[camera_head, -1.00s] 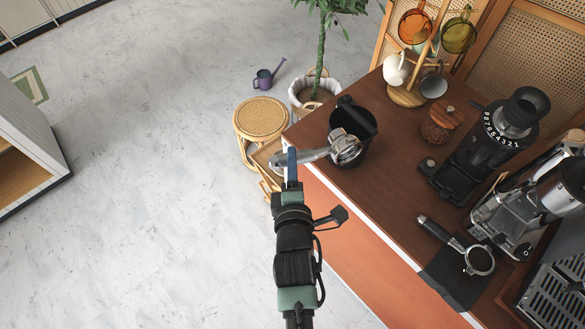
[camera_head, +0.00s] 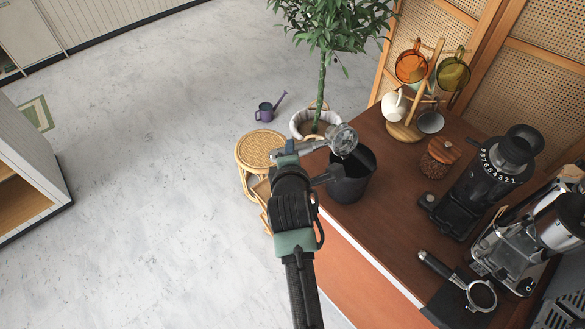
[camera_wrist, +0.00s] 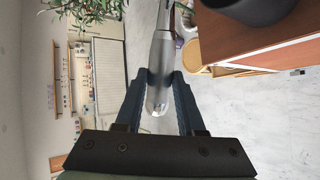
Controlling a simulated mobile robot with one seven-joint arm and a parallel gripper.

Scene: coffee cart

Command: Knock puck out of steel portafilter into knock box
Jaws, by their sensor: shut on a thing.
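The steel portafilter is held by its silver handle in my gripper; the handle fills the space between the two fingers in the wrist view (camera_wrist: 160,70). In the head view my gripper (camera_head: 285,150) is at the counter's left end, and the portafilter's round basket (camera_head: 343,139) is raised beside and over the back rim of the black knock box (camera_head: 349,183). The basket is tilted up, its round face towards the head camera. I cannot tell whether a puck is in it. The knock box's inside is mostly hidden.
A second portafilter with a black handle (camera_head: 437,265) lies at the counter's front. The grinder (camera_head: 485,180), a wooden-lidded jar (camera_head: 440,158) and a mug tree (camera_head: 405,130) stand to the right. A potted plant (camera_head: 318,124) and rattan stool (camera_head: 260,150) are on the floor beyond.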

